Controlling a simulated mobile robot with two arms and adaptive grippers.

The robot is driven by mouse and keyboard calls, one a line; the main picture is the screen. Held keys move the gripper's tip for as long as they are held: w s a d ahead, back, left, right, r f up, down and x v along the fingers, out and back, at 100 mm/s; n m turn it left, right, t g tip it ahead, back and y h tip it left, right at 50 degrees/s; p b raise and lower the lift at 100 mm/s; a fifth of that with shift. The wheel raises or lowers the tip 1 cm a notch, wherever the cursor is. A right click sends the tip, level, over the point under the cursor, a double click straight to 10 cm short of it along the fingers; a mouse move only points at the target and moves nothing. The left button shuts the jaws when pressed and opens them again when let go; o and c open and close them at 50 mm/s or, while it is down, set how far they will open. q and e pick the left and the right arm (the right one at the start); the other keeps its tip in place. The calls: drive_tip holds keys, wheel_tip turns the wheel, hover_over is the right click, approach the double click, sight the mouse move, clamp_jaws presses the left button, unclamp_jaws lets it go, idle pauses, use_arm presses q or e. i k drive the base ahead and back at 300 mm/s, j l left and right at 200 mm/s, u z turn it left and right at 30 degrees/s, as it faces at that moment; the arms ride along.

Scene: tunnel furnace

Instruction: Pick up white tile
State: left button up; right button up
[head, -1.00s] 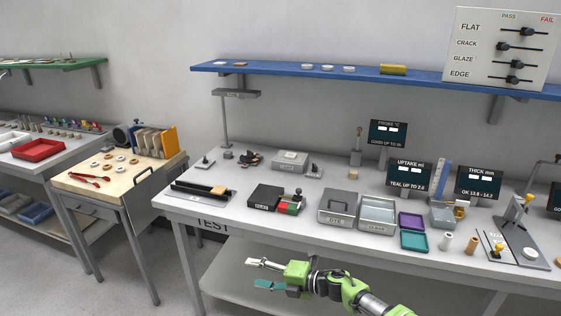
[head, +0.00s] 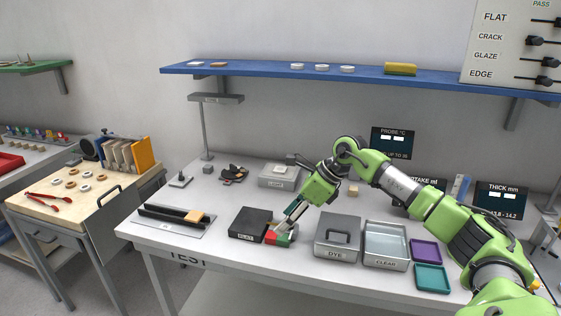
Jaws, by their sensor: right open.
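My right gripper (head: 287,193) reaches over the bench from the right, open and empty, with one finger toward the back grey box and one down by the red and green pads. A small pale, whitish square (head: 282,168) lies on top of the grey box (head: 275,182) at the back of the bench, left of the gripper and apart from it. It may be the white tile, but I cannot tell for sure. Several white round pieces (head: 322,67) lie on the blue shelf. My left gripper is not in view.
A black box (head: 249,222), red and green pads (head: 277,238), a grey lidded DYE box (head: 336,240), a CLEAR tray (head: 386,264) and purple and teal trays (head: 431,278) line the bench front. A blue shelf (head: 260,75) runs above. A post (head: 205,130) stands at the back left.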

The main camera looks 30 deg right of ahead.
sight(278, 169)
drive_tip(key=i+l, duration=1.05)
drive_tip(key=l, duration=0.1)
